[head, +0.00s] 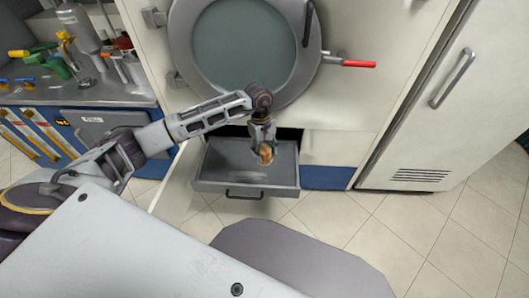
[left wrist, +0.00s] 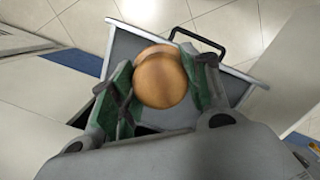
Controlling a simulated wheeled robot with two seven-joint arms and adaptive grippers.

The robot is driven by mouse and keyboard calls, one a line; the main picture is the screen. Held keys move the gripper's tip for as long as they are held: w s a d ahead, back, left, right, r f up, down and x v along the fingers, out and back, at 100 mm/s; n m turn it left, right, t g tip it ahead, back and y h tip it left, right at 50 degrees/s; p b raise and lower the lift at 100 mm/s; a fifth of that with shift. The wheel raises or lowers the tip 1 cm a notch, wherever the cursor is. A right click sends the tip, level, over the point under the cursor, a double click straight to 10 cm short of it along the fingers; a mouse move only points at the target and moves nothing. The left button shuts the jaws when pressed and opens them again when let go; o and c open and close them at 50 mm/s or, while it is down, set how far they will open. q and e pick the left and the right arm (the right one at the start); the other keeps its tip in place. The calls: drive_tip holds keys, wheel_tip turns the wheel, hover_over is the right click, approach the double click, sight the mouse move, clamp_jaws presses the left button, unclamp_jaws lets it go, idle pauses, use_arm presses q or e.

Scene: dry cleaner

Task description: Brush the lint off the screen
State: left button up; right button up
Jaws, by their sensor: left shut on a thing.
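My left gripper (head: 264,146) reaches down into an open drawer under the round machine door. It is shut on a round, tan wooden-looking brush (head: 266,153). In the left wrist view the brush (left wrist: 160,78) sits between the two green-padded fingers (left wrist: 160,88) and hides part of the drawer floor. The screen appears to be the dark grey flat surface (head: 222,160) within the pulled-out drawer; a lighter smudge, perhaps lint (head: 247,177), lies near its front. I cannot tell whether the brush touches the surface. My right gripper is not in view.
The drawer's front handle (head: 244,193) faces me. The large round door (head: 240,45) is above it, with a red-handled lever (head: 358,64) at its right. A cluttered workbench (head: 75,90) stands at the left. A tall cabinet (head: 422,100) stands at the right. Tiled floor is clear at right.

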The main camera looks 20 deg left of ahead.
use_arm(q)
drive_tip(key=w+a+f+n+t+b, duration=0.1)
drive_tip(key=w+f+n+b, duration=0.1)
drive_tip(key=f+n+b, duration=0.5)
drive_tip(key=w+a+f+n+t+b, duration=0.1)
drive_tip(key=w+a+f+n+b, duration=0.1)
drive_tip(key=f+n+b, duration=0.5)
drive_tip(key=shift+w+f+n+b, duration=0.4)
drive_tip(key=shift+w+n, duration=0.1)
drive_tip(key=shift+w, duration=0.05)
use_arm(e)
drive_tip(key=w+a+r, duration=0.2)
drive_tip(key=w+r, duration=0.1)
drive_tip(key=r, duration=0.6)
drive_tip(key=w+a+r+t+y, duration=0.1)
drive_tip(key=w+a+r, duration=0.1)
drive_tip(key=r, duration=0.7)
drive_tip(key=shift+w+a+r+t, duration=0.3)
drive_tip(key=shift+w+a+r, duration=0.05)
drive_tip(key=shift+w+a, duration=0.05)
